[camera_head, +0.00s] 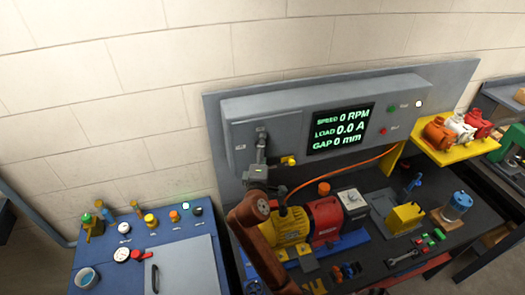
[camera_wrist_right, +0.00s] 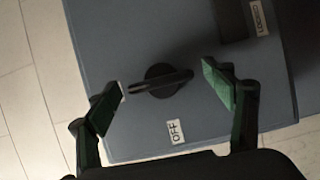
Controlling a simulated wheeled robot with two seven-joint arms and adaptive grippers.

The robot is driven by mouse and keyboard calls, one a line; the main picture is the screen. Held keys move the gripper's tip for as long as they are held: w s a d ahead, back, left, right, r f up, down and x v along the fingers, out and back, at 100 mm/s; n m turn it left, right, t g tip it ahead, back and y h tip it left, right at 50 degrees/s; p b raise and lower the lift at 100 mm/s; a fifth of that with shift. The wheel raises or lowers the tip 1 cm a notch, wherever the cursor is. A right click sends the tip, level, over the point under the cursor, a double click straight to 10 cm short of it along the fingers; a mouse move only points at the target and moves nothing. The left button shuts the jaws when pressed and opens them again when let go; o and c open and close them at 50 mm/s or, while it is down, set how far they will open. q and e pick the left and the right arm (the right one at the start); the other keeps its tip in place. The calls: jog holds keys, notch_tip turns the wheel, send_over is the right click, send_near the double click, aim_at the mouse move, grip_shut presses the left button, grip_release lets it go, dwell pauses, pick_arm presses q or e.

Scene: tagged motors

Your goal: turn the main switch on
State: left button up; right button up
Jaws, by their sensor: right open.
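The main switch is a dark rotary handle (camera_wrist_right: 160,80) on the front of a grey box (camera_head: 268,145). In the right wrist view its bar lies roughly across the picture, between my fingers, above an OFF label (camera_wrist_right: 175,132). My right gripper (camera_wrist_right: 164,86) is open, with one green-padded finger on either side of the handle. A gap shows on each side, narrow at the left. In the head view the right gripper (camera_head: 260,152) is up at the box and partly hides the switch. My left gripper is not in view.
A display (camera_head: 342,128) reads 0 RPM, 0.0 A and 0 mm. A yellow motor (camera_head: 288,232) and a red unit (camera_head: 323,218) stand on the bench below. A yellow shelf (camera_head: 440,152) holds motors. A blue cabinet (camera_head: 190,265) stands left. Another label (camera_wrist_right: 258,17) is near the handle.

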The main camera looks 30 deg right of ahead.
jog(key=v, duration=0.7)
jog(key=shift+s, duration=0.2)
jog(key=shift+a, duration=0.1)
dwell(0.3)
